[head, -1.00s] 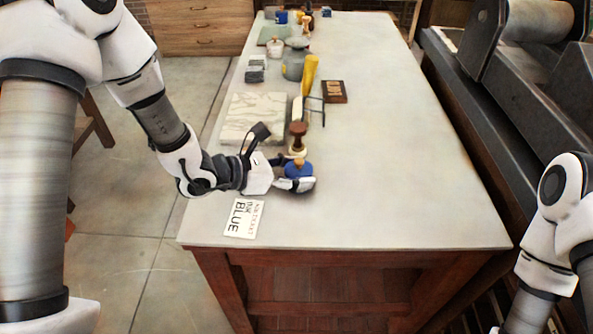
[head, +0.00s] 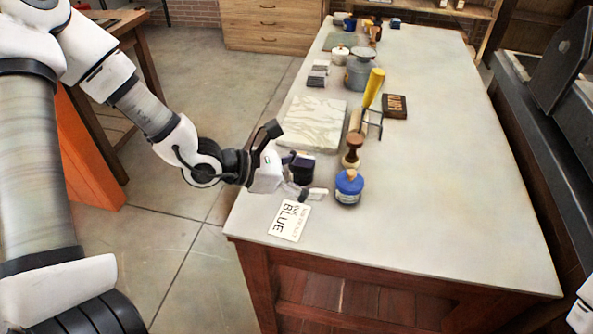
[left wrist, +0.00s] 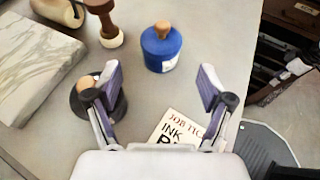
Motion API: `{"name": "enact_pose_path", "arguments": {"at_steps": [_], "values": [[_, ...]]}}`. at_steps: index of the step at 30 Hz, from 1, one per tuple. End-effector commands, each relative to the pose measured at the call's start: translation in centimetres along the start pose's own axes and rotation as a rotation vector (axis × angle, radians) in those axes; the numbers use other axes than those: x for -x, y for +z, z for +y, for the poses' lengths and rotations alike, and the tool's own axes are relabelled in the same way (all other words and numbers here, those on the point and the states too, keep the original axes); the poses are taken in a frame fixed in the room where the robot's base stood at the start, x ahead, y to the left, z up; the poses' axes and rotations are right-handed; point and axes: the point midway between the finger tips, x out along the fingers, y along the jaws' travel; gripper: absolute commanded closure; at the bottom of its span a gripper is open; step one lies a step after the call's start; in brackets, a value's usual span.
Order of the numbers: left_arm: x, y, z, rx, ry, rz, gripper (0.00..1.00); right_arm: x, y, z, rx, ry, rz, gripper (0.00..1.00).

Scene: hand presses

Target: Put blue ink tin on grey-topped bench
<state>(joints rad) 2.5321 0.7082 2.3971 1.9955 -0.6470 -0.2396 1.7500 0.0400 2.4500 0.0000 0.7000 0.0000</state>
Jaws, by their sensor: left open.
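The blue ink tin (head: 349,188), with a wooden knob on its lid, stands upright on the grey-topped bench (head: 440,190), near its front left part. It also shows in the left wrist view (left wrist: 161,52), ahead of the fingertips and clear of them. My left gripper (head: 308,180) is open and empty, just left of the tin. A dark tin with a wooden knob (head: 301,168) stands by the gripper; in the left wrist view one finger partly covers it.
A white job ticket (head: 289,221) reading BLUE lies near the bench's left edge. A brown-handled stamp (head: 351,152), a marbled slab (head: 315,122) and a yellow-handled tool (head: 374,88) are farther back. The bench's right side is clear.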

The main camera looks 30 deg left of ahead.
Motion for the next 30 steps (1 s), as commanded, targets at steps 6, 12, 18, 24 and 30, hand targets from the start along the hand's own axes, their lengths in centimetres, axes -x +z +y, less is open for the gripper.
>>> {"name": "enact_pose_path", "arguments": {"at_steps": [6, 12, 18, 24, 30], "values": [[2.8, 0.3, 0.1, 0.004, 0.004, -0.004, 0.19, 1.1, 0.0, 0.0, 0.0, 0.0, 0.0, 0.6], [3.5, 0.0, -0.1, 0.0, -0.003, -0.001, 0.19, 1.4, 0.0, 0.0, 0.0, 0.0, 0.0, 0.6], [3.5, -0.1, -0.1, -0.001, -0.004, 0.0, 0.19, 1.3, 0.0, 0.0, 0.0, 0.0, 0.0, 0.6], [3.5, 0.0, -0.1, -0.001, -0.004, 0.0, 0.19, 1.3, 0.0, 0.0, 0.0, 0.0, 0.0, 0.6], [3.5, 0.0, -0.1, 0.0, -0.004, 0.0, 0.19, 1.3, 0.0, 0.0, 0.0, 0.0, 0.0, 0.6]]}}
